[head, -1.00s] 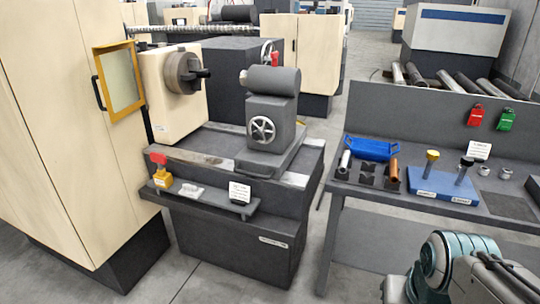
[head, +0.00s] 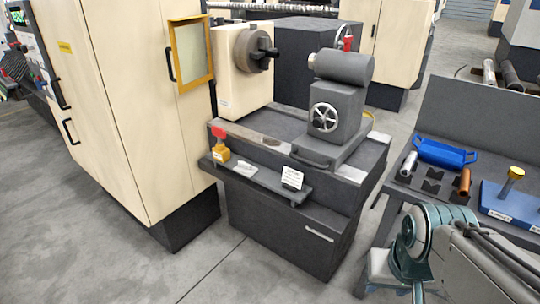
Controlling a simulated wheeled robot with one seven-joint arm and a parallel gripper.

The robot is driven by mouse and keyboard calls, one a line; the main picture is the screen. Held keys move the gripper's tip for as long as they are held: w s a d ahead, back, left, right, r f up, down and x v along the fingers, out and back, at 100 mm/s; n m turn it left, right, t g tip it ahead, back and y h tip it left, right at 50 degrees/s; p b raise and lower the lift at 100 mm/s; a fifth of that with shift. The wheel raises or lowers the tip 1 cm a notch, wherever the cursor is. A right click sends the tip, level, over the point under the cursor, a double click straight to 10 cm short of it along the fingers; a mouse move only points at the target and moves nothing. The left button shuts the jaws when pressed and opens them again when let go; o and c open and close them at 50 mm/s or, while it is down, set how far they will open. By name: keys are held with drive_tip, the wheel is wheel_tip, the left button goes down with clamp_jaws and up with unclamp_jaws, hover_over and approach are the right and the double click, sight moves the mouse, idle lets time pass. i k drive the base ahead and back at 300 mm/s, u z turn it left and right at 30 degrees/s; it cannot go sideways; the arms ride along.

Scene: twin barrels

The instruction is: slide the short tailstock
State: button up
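The tailstock (head: 335,108) is a dark grey block with a cylindrical barrel (head: 343,66) on top and a silver handwheel (head: 324,117) on its front face. It stands on the right part of the lathe bed (head: 262,146). A bar-like handle (head: 310,158) shows at the front of its base. The chuck (head: 253,49) faces it from the cream headstock (head: 228,80) on the left, with a gap between them. My arm shows at the lower right, apart from the tailstock. My gripper's fingers are not in view.
A yellow base with a red top (head: 220,146) and a small label (head: 292,178) are on the lathe's front shelf. A tall cream cabinet (head: 110,100) stands left. A bench with a blue tray (head: 443,153) stands right. Open floor (head: 120,265) lies at the front left.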

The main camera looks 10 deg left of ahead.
sight(346, 76)
drive_tip(key=u, duration=0.5)
drive_tip(key=i, duration=0.95)
drive_tip(key=z, duration=1.25)
